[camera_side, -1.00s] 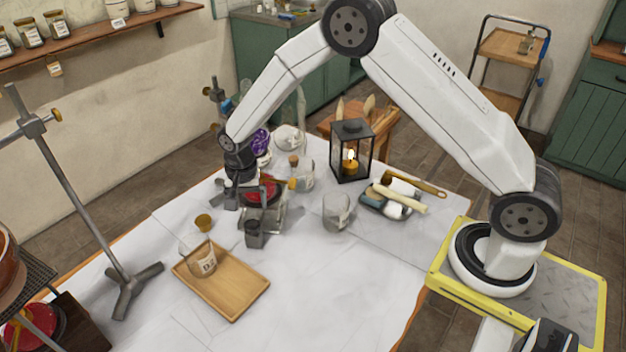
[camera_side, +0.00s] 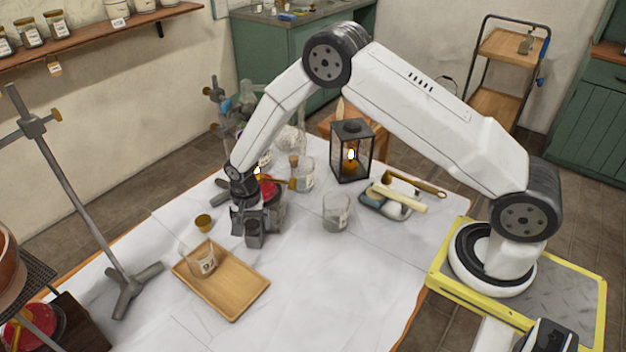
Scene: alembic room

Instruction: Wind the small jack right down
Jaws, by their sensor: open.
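The small jack, with a red top (camera_side: 268,184), stands on the white-covered table left of centre. My gripper and wrist cover much of its front and left side. My gripper (camera_side: 252,221) points down at the jack's near side, low over the table. Its jaws are open. A small dark block (camera_side: 254,238) shows right beside the fingers; I cannot tell whether it is part of the jack. The jack's screw and exact height are hidden, and I cannot tell whether the fingers touch it.
A wooden tray (camera_side: 238,299) with a labelled beaker (camera_side: 202,262) lies in front. A small brass-coloured cup (camera_side: 204,222) is at left. An empty beaker (camera_side: 337,213) and a lit lantern (camera_side: 351,160) stand at right. A clamp stand (camera_side: 110,245) stands at far left. The front right table is clear.

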